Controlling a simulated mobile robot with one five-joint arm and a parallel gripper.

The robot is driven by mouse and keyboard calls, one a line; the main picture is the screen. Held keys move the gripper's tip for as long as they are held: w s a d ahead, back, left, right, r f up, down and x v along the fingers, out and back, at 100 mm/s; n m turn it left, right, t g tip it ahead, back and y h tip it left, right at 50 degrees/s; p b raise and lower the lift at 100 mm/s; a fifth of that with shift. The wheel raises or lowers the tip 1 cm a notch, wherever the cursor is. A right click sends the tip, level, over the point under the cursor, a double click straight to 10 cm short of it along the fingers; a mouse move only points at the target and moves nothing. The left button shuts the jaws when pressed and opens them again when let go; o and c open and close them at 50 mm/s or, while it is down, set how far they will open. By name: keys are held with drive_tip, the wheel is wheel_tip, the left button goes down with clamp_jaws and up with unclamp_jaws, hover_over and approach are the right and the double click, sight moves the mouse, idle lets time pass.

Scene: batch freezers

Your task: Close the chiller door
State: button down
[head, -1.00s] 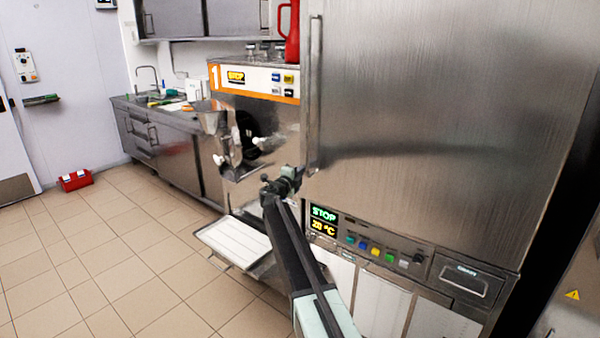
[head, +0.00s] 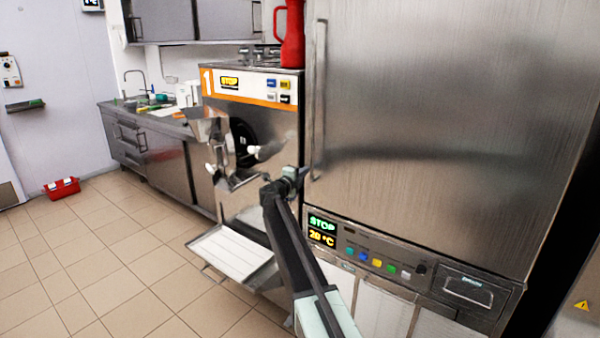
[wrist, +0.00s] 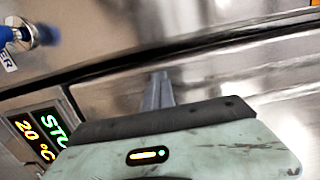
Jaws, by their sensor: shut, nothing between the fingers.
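The chiller door (head: 440,130) is a large brushed-steel panel filling the right of the head view. Its long vertical handle (head: 319,100) runs down its left edge. The door's lower edge lies close along the top of the control panel (head: 375,255); I cannot tell whether it is fully flush. My gripper (head: 298,175) is shut and empty, by the lower end of the handle at the door's left edge. I cannot tell whether it touches. In the wrist view my closed fingers (wrist: 157,92) point at steel surfaces, with the lit display (wrist: 40,137) at left.
The batch freezer (head: 235,140) stands left of the chiller, with a white tray (head: 232,252) sticking out low. A red jug (head: 290,35) stands on top. Counters and a sink line the back wall. A red box (head: 62,187) lies on the otherwise open floor at left.

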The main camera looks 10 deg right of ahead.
drive_tip(key=w+a+v, duration=0.1)
drive_tip(key=v, duration=1.3)
drive_tip(key=s+d+r+p, duration=0.2)
drive_tip(key=s+d+r, duration=0.15)
drive_tip(key=d, duration=0.35)
drive_tip(key=s+a+r+n+t+y+p, duration=0.1)
drive_tip(key=s+a+r+n+t+y, duration=0.15)
drive_tip(key=a+n+t+y, duration=0.7)
drive_tip(key=s+a+f+n+g+y, duration=0.4)
drive_tip(key=s+f+n+g+y, duration=0.3)
drive_tip(key=s+f+n+g, duration=0.5)
drive_tip(key=s+d+f+n+g+h, duration=0.2)
drive_tip(key=s+f+g, duration=0.3)
drive_tip(key=s, duration=0.6)
drive_tip(key=s+d+f+n+g+h, duration=0.2)
drive_tip(key=s+d+f+n+g, duration=0.1)
drive_tip(key=s+f, duration=0.6)
drive_tip(key=s+d+g, duration=0.1)
drive_tip(key=s+g, duration=0.1)
drive_tip(key=s, duration=0.1)
drive_tip(key=shift+s+f+p, duration=0.15)
drive_tip(key=shift+f+p, duration=0.1)
drive_tip(key=shift+p, duration=0.15)
